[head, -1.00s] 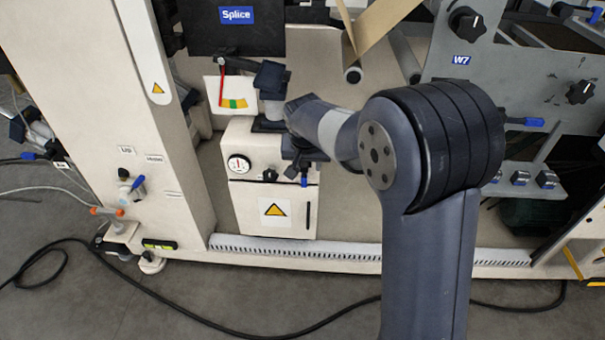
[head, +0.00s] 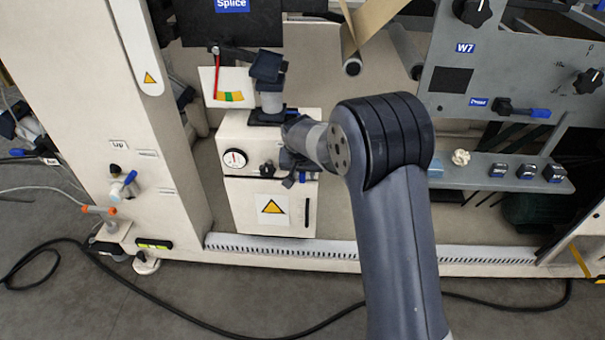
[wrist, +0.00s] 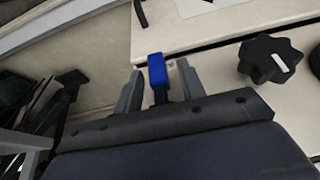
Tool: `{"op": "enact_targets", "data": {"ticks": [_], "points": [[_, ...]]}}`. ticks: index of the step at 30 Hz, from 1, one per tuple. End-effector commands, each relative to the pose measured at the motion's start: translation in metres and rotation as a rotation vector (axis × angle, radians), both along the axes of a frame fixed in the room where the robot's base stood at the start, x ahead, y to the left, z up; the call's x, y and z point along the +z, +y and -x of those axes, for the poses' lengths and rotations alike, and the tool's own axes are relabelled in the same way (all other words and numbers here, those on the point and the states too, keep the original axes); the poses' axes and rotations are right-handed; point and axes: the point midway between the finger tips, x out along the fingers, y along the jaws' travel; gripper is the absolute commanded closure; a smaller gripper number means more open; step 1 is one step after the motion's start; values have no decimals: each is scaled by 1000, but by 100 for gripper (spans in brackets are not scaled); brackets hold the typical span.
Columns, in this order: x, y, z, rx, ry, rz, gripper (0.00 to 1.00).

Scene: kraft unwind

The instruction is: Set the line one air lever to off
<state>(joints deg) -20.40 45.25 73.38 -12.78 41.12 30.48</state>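In the wrist view a small lever with a blue tip (wrist: 156,70) stands between the two grey fingers of my gripper (wrist: 158,84). The fingers are apart on either side of it, with what looks like a narrow gap each side. The lever is at the edge of a pale cabinet; I see no label naming it. In the head view my gripper (head: 293,163) is at the right front of the cream cabinet (head: 235,195), and my arm hides part of that area.
A dark knob (wrist: 270,58) is close on the right in the wrist view. A gauge (head: 235,159) is on the cabinet front. Other blue-handled levers are on the left column (head: 130,178) and the right grey panel (head: 540,113). A black cable (head: 200,318) lies on the floor.

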Motion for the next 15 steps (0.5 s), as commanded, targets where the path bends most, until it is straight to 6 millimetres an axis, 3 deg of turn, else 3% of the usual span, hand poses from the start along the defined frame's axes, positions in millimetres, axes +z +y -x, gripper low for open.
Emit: {"op": "enact_targets", "data": {"ticks": [6, 15], "points": [[0, 0, 0, 0, 0, 0, 62], [0, 0, 0, 0, 0, 0, 86]]}}
